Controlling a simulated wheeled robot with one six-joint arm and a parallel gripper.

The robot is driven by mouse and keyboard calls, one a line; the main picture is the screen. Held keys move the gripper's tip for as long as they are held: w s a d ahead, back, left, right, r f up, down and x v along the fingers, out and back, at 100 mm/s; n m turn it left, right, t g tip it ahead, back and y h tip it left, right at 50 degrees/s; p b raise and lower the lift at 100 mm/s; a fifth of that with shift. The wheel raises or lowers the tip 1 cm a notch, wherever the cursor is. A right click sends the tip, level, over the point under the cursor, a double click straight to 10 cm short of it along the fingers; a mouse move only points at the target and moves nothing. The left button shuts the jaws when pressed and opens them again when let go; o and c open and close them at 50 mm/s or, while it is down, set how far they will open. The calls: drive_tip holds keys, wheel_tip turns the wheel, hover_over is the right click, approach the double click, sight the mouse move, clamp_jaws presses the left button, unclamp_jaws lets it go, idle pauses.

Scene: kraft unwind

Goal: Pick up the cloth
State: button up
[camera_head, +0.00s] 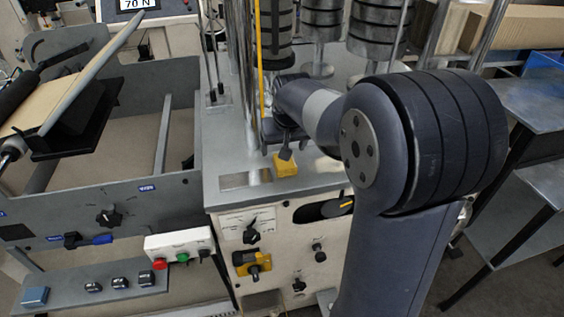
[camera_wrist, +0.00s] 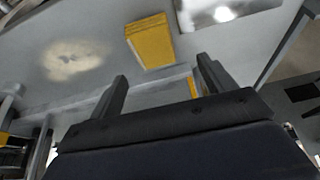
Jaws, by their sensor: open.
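A small yellow folded cloth (camera_head: 285,165) lies on the grey metal top of the machine cabinet, near its front edge. In the wrist view the yellow cloth (camera_wrist: 149,41) lies beyond the fingertips, between them from side to side. My gripper (camera_head: 283,145) is just behind and above the cloth in the head view. In the wrist view my gripper (camera_wrist: 162,68) has its two dark fingers apart with nothing between them. The gap between fingers and cloth is hard to judge.
A shiny inset plate (camera_head: 247,180) lies there. Dark ringed rollers (camera_head: 322,20) and metal posts stand behind. A button box (camera_head: 180,247) and knobs are on the front. A shelf (camera_head: 520,105) stands at right.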

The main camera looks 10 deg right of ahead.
drive_tip(key=shift+d+p+x, duration=0.15)
drive_tip(key=shift+p+x, duration=0.05)
drive_tip(key=shift+x, duration=1.3)
drive_tip(key=shift+d+p+x, duration=0.15)
drive_tip(key=shift+p+x, duration=0.05)
drive_tip(key=shift+x, duration=1.3)
drive_tip(key=shift+c, duration=0.4)
drive_tip(key=c, duration=1)
wheel_tip(320, 180, up, 10)
drive_tip(key=shift+r, duration=0.1)
drive_tip(key=o, duration=0.4)
drive_tip(key=shift+c, duration=1.4)
drive_tip(key=shift+s, duration=0.1)
